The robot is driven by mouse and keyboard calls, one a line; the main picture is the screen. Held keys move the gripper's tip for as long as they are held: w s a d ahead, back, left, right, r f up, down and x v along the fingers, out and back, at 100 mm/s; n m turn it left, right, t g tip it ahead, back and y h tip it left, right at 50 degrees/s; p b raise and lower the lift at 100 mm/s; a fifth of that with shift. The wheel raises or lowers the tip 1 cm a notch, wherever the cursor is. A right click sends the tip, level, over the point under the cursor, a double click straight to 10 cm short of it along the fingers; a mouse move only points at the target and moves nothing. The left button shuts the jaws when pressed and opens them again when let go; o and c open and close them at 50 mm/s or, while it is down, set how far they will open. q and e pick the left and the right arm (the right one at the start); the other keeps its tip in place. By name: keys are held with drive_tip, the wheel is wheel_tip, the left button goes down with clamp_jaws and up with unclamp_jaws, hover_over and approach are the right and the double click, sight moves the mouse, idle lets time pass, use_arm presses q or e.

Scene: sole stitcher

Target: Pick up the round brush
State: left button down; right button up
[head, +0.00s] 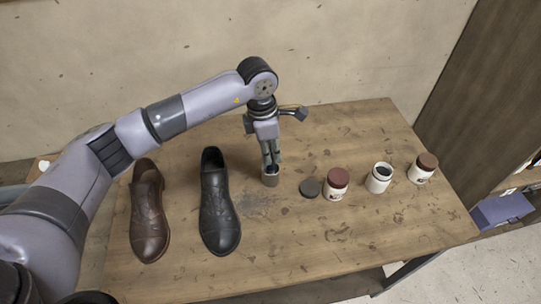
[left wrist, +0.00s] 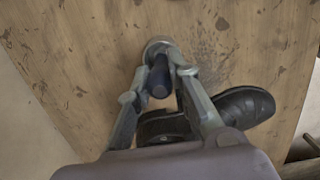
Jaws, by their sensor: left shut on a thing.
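The round brush (head: 270,180) stands upright on the wooden table, to the right of the black shoe. In the head view only its brown lower part shows; my fingers hide most of the rest. My left gripper (head: 271,165) points straight down and is shut on the brush. In the left wrist view the brush's dark handle (left wrist: 160,80) sits between the two fingertips (left wrist: 160,70), with its pale round head partly hidden below. I cannot tell whether the brush touches the table or is just above it. My right gripper is not in view.
A brown shoe (head: 149,215) and a black shoe (head: 217,205) stand on the table (head: 330,240) at left. The front right is clear.

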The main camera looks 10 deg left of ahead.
use_arm(q)
wheel_tip(320, 180, up, 18)
drive_tip(key=b, duration=0.3)
drive_tip(key=shift+r+b, duration=0.2)
drive_tip(key=shift+b, duration=0.15)
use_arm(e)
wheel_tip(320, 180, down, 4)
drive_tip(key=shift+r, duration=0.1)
use_arm(q)
drive_tip(key=shift+f, duration=0.1)
